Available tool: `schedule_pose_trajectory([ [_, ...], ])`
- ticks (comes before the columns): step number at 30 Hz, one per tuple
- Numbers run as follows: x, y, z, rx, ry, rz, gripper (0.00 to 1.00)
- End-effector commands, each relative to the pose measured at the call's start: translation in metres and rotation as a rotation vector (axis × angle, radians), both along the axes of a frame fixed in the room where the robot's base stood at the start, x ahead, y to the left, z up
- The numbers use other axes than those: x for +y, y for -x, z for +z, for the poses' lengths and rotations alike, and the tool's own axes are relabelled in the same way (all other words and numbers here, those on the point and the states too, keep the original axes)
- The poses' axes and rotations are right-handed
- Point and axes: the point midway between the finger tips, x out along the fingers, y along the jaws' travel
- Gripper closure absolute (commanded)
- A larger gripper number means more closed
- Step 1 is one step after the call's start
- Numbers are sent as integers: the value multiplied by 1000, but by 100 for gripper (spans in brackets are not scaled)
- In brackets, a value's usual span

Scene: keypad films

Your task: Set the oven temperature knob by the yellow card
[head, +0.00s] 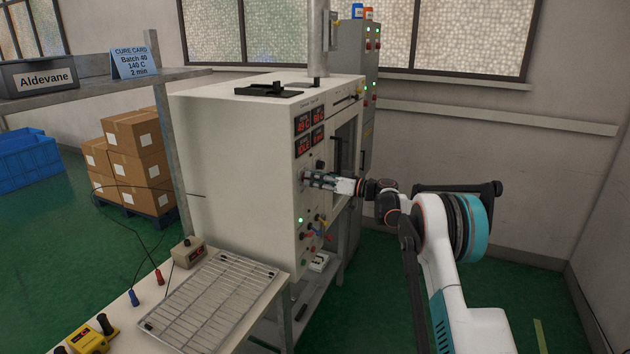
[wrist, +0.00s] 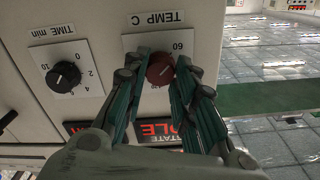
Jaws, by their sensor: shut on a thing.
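The oven (head: 230,150) is a large pale cabinet with a control panel on its right-hand face. Its temperature knob (wrist: 160,69) is dark red, under an upside-down "TEMP C" label in the wrist view. My gripper (wrist: 161,62) has a finger on each side of this knob and is shut on it. In the head view my gripper (head: 308,179) reaches the panel from the right and hides the knob. The only card I see is a blue cure card (head: 133,62) on the shelf, reading Batch 40, 140 C, 2 min. No yellow card shows.
A black "TIME min" knob (wrist: 63,75) sits beside the temperature knob. Red displays (head: 309,132) are above my gripper in the head view. A wire rack (head: 208,300) and a yellow device (head: 90,338) lie on the front bench.

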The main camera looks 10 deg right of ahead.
Motion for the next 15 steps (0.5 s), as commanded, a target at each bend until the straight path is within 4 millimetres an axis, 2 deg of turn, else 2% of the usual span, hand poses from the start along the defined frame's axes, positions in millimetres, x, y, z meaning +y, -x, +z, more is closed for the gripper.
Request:
schedule_pose_trajectory([
  [8,0,0,-1,64,-46,-1,99],
  [15,-1,0,-1,208,-151,-1,99],
])
